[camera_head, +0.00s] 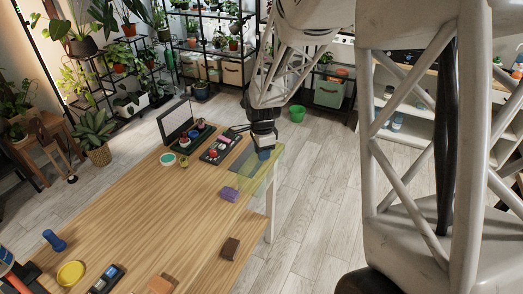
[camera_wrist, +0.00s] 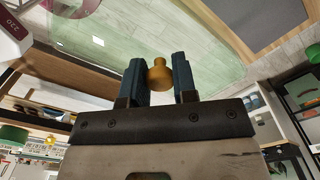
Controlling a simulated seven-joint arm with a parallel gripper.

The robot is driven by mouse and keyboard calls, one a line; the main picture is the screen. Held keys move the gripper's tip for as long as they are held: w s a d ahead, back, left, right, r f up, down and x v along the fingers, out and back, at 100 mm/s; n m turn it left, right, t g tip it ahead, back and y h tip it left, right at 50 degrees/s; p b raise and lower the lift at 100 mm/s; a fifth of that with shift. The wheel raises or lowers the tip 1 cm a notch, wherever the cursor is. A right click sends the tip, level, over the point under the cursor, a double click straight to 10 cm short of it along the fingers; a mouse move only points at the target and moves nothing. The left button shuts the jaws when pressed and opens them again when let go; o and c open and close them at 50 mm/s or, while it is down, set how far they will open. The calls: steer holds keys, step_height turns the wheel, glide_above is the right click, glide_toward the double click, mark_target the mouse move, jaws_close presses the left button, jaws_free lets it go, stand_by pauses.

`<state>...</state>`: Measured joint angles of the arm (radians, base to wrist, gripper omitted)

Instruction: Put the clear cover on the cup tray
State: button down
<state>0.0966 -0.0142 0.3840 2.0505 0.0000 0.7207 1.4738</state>
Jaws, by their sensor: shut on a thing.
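The clear cover (camera_head: 270,176) is a see-through, greenish sheet at the table's far right corner. In the wrist view the cover (camera_wrist: 205,35) spreads beyond my fingers, with a brass knob (camera_wrist: 158,75) on it. My gripper (camera_head: 264,153) has its blue fingers (camera_wrist: 158,82) on both sides of the knob, shut on it. The cover appears held partly past the table edge; its height is hard to tell. A dark tray (camera_head: 208,158) with small red and pale pieces lies left of my gripper; whether it is the cup tray I cannot tell.
A grey mat (camera_head: 241,156) lies between the dark tray and my gripper. A purple block (camera_head: 229,194) and a brown block (camera_head: 230,248) lie near the right edge. An upright dark panel (camera_head: 175,121) stands at the back. The table's middle (camera_head: 150,215) is clear.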

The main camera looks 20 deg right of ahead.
steer(key=shift+r, duration=0.15)
stand_by(0.5)
steer(key=shift+r, duration=4.1)
steer(key=shift+w, duration=0.1)
steer(key=shift+w+a, duration=0.15)
steer(key=shift+w, duration=0.35)
steer(key=w+a+f, duration=0.1)
steer(key=w+a, duration=0.5)
steer(key=w, duration=0.5)
steer(key=w+a+f, duration=0.1)
steer(key=w+a, duration=0.6)
steer(key=w, duration=0.5)
steer(key=w+a+f, duration=0.2)
steer(key=w+a, duration=0.4)
steer(key=w, duration=0.6)
steer(key=shift+a, duration=0.4)
steer(key=shift+f, duration=0.2)
